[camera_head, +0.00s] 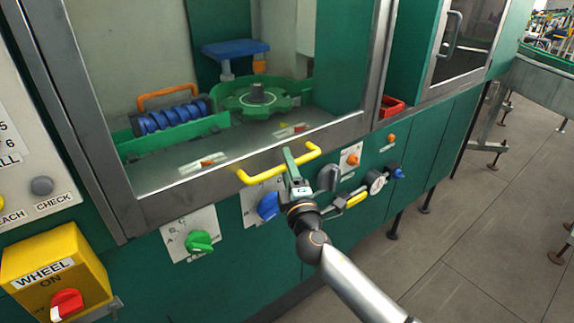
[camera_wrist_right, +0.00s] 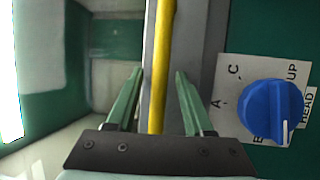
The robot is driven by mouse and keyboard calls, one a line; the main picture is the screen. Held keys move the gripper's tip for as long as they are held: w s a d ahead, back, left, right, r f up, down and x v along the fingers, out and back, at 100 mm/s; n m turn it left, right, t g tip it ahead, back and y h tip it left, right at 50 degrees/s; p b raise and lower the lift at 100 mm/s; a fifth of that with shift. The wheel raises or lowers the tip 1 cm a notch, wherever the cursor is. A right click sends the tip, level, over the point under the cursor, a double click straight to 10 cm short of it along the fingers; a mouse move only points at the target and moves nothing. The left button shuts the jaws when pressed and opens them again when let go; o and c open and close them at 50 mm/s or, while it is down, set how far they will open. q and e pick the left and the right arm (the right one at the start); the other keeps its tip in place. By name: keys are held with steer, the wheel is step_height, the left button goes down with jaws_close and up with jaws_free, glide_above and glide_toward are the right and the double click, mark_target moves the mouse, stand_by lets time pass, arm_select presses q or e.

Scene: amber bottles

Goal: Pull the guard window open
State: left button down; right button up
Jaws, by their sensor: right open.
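The guard window is a clear pane in a grey metal frame (camera_head: 335,131) on the green machine; it appears closed. A yellow bar handle (camera_head: 262,174) runs along its lower rail. My right gripper (camera_head: 289,158) is at the handle, with its green fingers reaching the bar. In the right wrist view the yellow handle (camera_wrist_right: 159,50) passes between the two open fingers of the gripper (camera_wrist_right: 159,75), with gaps on both sides. My left gripper is not in view.
Behind the pane are a green star wheel (camera_head: 258,98) and a blue screw (camera_head: 170,118). Open floor lies at right.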

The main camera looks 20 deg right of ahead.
jaws_close()
stand_by(1.4)
